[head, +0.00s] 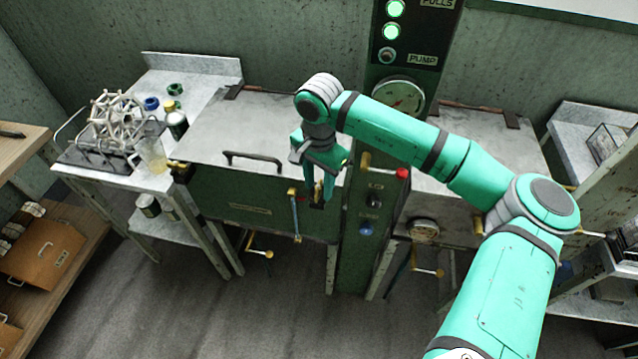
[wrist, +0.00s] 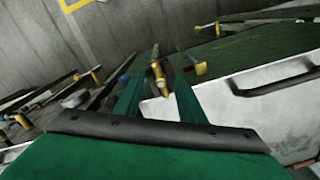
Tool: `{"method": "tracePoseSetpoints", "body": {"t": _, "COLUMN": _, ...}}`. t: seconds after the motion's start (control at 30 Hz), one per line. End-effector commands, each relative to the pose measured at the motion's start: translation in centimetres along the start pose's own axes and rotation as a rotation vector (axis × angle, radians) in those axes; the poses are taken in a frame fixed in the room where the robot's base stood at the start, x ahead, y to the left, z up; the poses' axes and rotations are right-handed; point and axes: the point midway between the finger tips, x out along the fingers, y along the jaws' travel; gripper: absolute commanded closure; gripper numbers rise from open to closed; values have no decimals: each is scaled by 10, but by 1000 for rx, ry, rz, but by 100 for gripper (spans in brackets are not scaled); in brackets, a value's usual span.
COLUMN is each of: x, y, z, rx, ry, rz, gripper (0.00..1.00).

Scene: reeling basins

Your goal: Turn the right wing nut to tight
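The left basin's metal lid (head: 200,150) is down, with a black handle (head: 252,158). My gripper (head: 319,196) points down at the right end of its green front. In the wrist view its two green fingers (wrist: 160,82) stand apart. A brass fitting (wrist: 157,77), apparently the right wing nut, shows between them; whether a finger touches it is unclear. In the head view the fingers mostly hide it. A brass fitting (head: 178,165) at the lid's left end may be the left wing nut. How tight the right nut is cannot be read.
A brass-ended gauge tube (head: 296,216) stands just left of my fingers. To the right is a green control column with a red knob (head: 402,173) and a dial (head: 398,97). A side table with a wheel (head: 117,118) and jars is at left. The floor is clear.

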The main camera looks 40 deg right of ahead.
Motion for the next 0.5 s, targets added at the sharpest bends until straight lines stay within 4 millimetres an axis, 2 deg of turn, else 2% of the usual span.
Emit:
{"method": "tracePoseSetpoints", "body": {"t": 0.23, "x": 1, "y": 0, "z": 0, "rx": -1, "ry": 1, "rz": 0, "gripper": 64}}
{"method": "tracePoseSetpoints", "body": {"t": 0.27, "x": 1, "y": 0, "z": 0, "rx": -1, "ry": 1, "rz": 0, "gripper": 66}}
{"method": "tracePoseSetpoints", "body": {"t": 0.4, "x": 1, "y": 0, "z": 0, "rx": 0, "ry": 1, "rz": -1, "gripper": 99}}
{"method": "tracePoseSetpoints", "body": {"t": 0.5, "x": 0, "y": 0, "z": 0, "rx": 1, "ry": 1, "rz": -1, "gripper": 100}}
